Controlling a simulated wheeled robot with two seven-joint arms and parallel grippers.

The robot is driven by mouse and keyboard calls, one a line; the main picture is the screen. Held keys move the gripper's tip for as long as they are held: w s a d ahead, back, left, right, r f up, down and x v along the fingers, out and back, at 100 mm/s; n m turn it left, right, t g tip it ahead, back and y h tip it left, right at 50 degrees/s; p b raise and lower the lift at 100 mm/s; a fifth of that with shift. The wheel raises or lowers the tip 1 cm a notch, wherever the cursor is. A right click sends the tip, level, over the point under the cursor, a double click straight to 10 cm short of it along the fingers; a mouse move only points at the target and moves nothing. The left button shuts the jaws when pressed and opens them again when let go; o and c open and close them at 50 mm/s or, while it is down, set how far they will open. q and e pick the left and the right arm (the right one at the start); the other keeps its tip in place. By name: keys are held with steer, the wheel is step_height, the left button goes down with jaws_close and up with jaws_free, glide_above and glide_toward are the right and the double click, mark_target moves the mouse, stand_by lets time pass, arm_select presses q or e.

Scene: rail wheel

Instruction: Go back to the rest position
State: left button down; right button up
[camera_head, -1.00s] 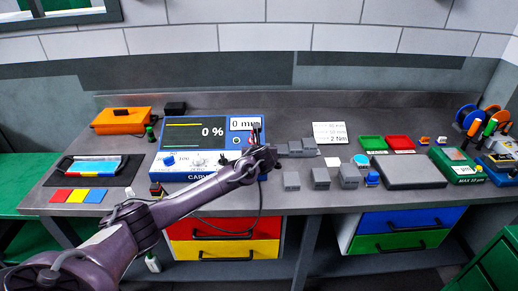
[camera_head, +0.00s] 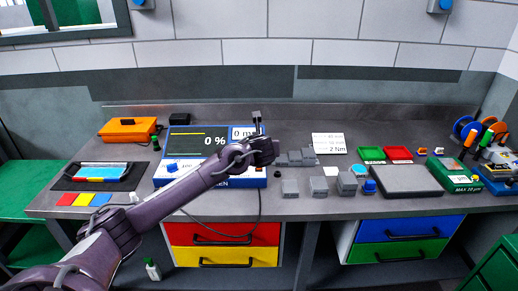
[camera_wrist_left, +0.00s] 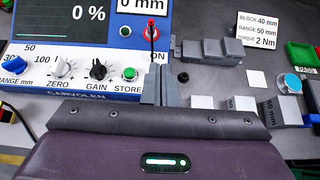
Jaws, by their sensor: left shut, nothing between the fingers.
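My left arm comes in from the lower left in the head view. Its gripper (camera_head: 257,118) is raised in front of the blue Carvolen gauge unit (camera_head: 184,183), with the fingers pointing up and away. In the left wrist view the fingers (camera_wrist_left: 159,85) are shut and empty. My right gripper is not in view.
Grey gauge blocks (camera_head: 319,186) stand right of the arm. Further right are a green tray (camera_head: 371,154), a red tray (camera_head: 398,153) and a dark flat plate (camera_head: 408,180). Drawers (camera_head: 222,245) sit below the bench.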

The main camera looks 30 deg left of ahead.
arm_select(q)
steer(key=shift+a+r, duration=0.1)
steer(key=shift+r, duration=0.1)
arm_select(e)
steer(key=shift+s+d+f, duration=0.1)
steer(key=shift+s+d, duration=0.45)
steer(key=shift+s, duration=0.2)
arm_select(q)
steer(key=shift+s+r, duration=0.1)
steer(key=shift+s, duration=0.05)
